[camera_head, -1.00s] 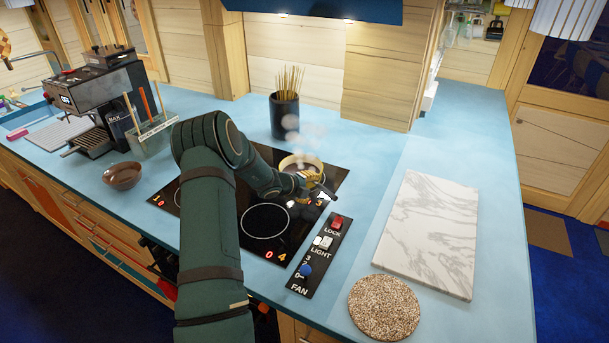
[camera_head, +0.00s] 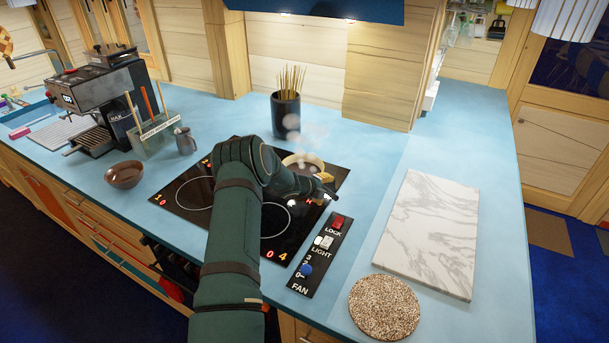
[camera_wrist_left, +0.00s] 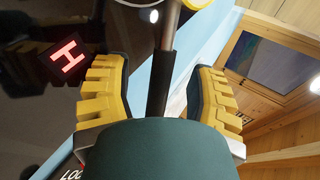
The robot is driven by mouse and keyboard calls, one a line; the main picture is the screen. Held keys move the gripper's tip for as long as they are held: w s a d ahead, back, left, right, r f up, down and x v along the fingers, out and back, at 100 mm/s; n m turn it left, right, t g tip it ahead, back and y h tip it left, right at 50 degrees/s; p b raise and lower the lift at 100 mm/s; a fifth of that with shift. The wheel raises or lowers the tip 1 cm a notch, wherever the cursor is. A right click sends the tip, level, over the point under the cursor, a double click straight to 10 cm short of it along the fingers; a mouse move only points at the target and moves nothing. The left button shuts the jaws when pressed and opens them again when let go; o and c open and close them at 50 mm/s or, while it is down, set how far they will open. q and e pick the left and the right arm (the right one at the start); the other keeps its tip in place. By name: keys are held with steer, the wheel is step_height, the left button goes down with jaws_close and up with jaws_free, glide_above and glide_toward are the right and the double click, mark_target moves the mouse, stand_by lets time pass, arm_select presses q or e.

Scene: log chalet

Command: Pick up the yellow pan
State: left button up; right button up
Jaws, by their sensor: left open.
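The yellow pan (camera_head: 290,160) sits on the back right part of the black cooktop, with steam above it; my arm hides much of it. In the left wrist view a sliver of yellow shows at the top edge (camera_wrist_left: 197,3), and the pan's dark handle (camera_wrist_left: 161,85) runs down between my fingers. My left gripper (camera_head: 324,189) is at the right side of the pan. In the wrist view the left gripper (camera_wrist_left: 160,85) is open, with one yellow-padded finger on each side of the handle and visible gaps. My right gripper is not in view.
A black holder with sticks (camera_head: 286,116) stands behind the cooktop (camera_head: 185,195). A control panel (camera_head: 318,255), a marble board (camera_head: 432,235) and a round speckled mat (camera_head: 384,307) lie to the right. A brown bowl (camera_head: 124,175) and a small jug (camera_head: 185,141) stand left.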

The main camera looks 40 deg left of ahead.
arm_select(q)
jaws_close()
steer(key=shift+r, duration=0.15)
